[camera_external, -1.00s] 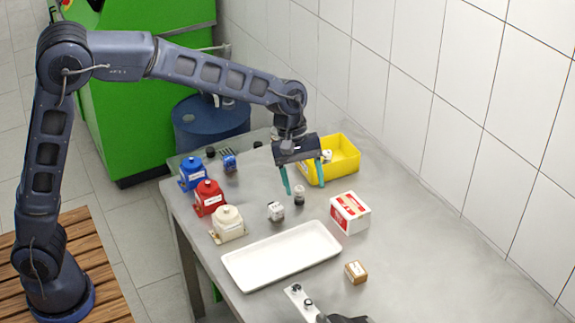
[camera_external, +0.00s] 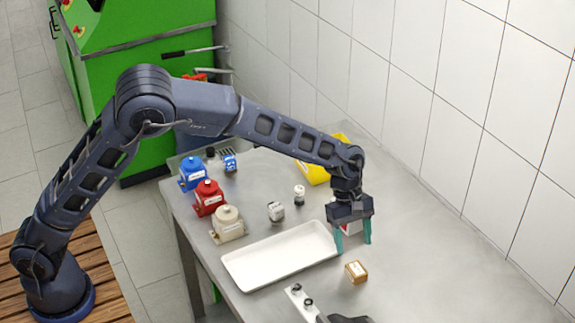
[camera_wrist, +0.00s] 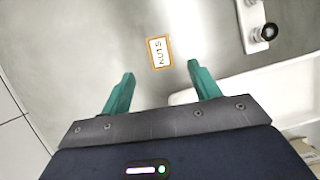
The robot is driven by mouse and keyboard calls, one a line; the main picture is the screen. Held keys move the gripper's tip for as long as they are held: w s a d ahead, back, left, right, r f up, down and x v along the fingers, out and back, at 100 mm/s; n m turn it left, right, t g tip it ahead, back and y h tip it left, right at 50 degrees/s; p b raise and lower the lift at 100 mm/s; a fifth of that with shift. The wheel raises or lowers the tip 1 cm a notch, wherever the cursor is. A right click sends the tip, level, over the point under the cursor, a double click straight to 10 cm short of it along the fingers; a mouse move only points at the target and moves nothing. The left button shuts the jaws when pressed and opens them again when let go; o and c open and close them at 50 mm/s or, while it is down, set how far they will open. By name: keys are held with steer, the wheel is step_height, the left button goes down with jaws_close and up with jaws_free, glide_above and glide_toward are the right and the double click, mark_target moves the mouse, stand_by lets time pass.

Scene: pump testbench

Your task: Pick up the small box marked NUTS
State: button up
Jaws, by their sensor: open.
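The small brown box marked NUTS (camera_external: 356,272) sits on the metal table to the right of the white tray's near end. In the wrist view its white label with an orange-brown edge (camera_wrist: 158,53) reads NUTS and lies ahead of the fingertips, between their lines. My gripper (camera_external: 353,241) is open and empty, with teal fingers pointing down. It is above the table, a little behind the NUTS box in the external view and apart from it. The fingers also show in the wrist view (camera_wrist: 160,72).
The white tray (camera_external: 244,279) lies left of my gripper. A red and white box (camera_external: 348,229) is partly hidden behind my gripper. A metal plate with black knobs (camera_external: 297,296) is near the front edge. Blue, red (camera_external: 209,197) and cream pumps stand at the left. A yellow bin (camera_external: 317,175) is behind my arm.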

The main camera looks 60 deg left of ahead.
mark_target(357, 269)
steer(key=x, duration=0.7)
steer(key=shift+d, duration=0.15)
steer(key=c, duration=1.1)
